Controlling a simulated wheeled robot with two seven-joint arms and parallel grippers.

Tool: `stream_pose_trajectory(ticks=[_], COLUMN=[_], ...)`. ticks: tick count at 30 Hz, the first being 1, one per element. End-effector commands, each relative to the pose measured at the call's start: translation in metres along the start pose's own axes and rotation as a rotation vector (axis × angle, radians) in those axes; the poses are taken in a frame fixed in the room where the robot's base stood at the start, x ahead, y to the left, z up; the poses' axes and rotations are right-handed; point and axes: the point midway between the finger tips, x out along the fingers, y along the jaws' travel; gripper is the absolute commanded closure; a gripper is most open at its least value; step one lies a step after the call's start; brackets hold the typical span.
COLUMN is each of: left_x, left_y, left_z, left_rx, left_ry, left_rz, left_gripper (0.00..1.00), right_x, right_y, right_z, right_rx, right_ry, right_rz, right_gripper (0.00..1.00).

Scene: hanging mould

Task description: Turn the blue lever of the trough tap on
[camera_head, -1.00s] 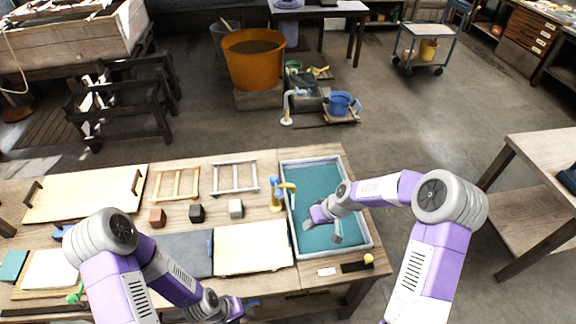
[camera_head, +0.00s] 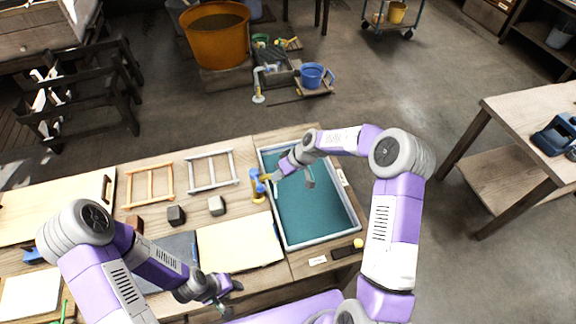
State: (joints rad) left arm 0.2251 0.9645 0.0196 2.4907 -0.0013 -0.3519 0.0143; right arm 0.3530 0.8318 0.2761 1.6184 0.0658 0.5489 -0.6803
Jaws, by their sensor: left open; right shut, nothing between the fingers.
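The trough tap (camera_head: 257,197) is yellow and stands at the left rim of the trough (camera_head: 321,240), which has a pale rim and teal inside. Its blue lever (camera_head: 255,174) shows at the top, beside the yellow spout. My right gripper (camera_head: 277,176) is shut and empty, just right of the tap at the spout; I cannot tell whether it touches. The hand partly covers the spout's end. My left gripper (camera_head: 228,288) is open and empty, low over the bench's front, left of the trough.
A pale board (camera_head: 240,242) lies left of the trough. Several small blocks, including a dark one (camera_head: 176,215), and a grey frame (camera_head: 211,170) lie behind it.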

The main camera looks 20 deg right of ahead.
Motion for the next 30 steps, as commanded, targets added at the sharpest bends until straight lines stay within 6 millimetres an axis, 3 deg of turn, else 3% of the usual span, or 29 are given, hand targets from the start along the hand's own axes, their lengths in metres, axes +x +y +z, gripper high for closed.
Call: stream_pose_trajectory(ticks=[3, 7, 30], left_x=[-0.005, -0.007, -0.002], left_y=[0.002, 0.003, 0.001], left_z=[0.0, 0.0, 0.0], left_rx=[0.0, 0.0, 0.0], left_ry=[0.0, 0.0, 0.0], left_rz=[0.0, 0.0, 0.0], left_gripper=[0.57, 0.57, 0.57], right_x=[0.007, 0.013, 0.017], right_y=[-0.016, -0.022, -0.028], right_z=[0.0, 0.001, 0.004], right_rx=[-0.003, 0.0, 0.047], right_ry=[-0.001, 0.0, 0.024], right_rz=[-0.001, 0.0, 0.023], right_gripper=[1.0, 1.0, 1.0])
